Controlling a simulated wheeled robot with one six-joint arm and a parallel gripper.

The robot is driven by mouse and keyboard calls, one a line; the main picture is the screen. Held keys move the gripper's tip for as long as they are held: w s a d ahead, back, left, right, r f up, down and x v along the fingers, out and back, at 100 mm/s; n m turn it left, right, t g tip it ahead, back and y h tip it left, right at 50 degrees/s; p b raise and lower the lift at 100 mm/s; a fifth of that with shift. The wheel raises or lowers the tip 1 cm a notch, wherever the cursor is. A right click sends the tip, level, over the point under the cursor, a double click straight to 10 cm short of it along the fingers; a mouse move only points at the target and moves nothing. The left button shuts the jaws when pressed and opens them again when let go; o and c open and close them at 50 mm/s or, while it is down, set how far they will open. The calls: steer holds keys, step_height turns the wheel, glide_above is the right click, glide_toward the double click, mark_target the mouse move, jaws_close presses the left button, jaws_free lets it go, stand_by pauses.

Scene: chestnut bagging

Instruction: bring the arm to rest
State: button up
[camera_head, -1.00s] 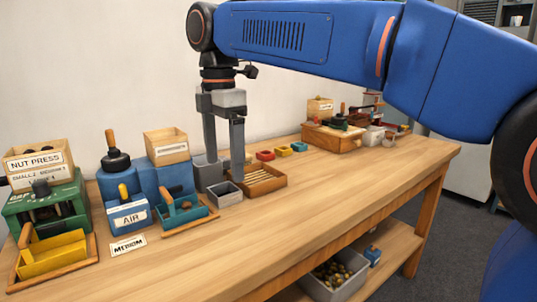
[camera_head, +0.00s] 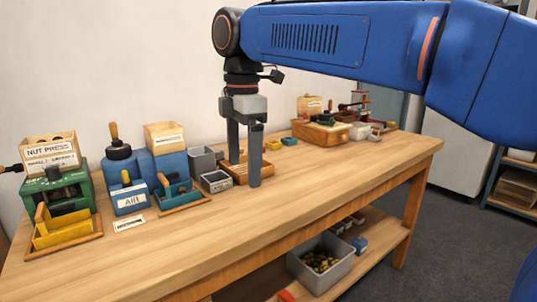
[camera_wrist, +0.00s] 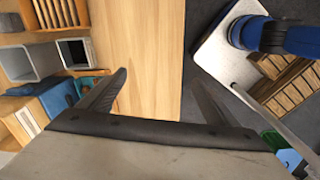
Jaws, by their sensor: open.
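My gripper (camera_head: 245,158) hangs fingers-down from my blue arm, above or at the front of the slatted wooden tray (camera_head: 262,170) on the workbench (camera_head: 190,245). Its two grey fingers are apart with nothing between them. In the wrist view my gripper (camera_wrist: 160,95) also shows spread fingers, with bare wood tabletop and the bench edge beyond them. Whether the fingertips touch the bench I cannot tell.
Near the gripper stand a small grey box (camera_head: 216,181), a taller grey bin (camera_head: 203,160) and a teal tool (camera_head: 176,192). A green press (camera_head: 62,190) and a blue air unit (camera_head: 129,199) stand left. The bench front is clear. A grey bin (camera_head: 320,270) sits on the lower shelf.

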steer(key=s+d+f+m+t, duration=0.1)
steer(key=s+d+f+m, duration=0.2)
steer(key=d, duration=0.4)
steer(key=d+f+m, duration=0.3)
steer(key=d+m, duration=0.2)
steer(key=d, duration=0.2)
steer(key=s+d+f+m+t, duration=0.15)
steer(key=d+f+m, duration=0.25)
steer(key=d, duration=0.4)
steer(key=s+d+f+m+t, duration=0.2)
steer(key=s+d+f+m, duration=0.9)
steer(key=f, duration=0.5)
steer(key=shift+s+d, duration=0.65)
steer(key=shift+s, duration=0.2)
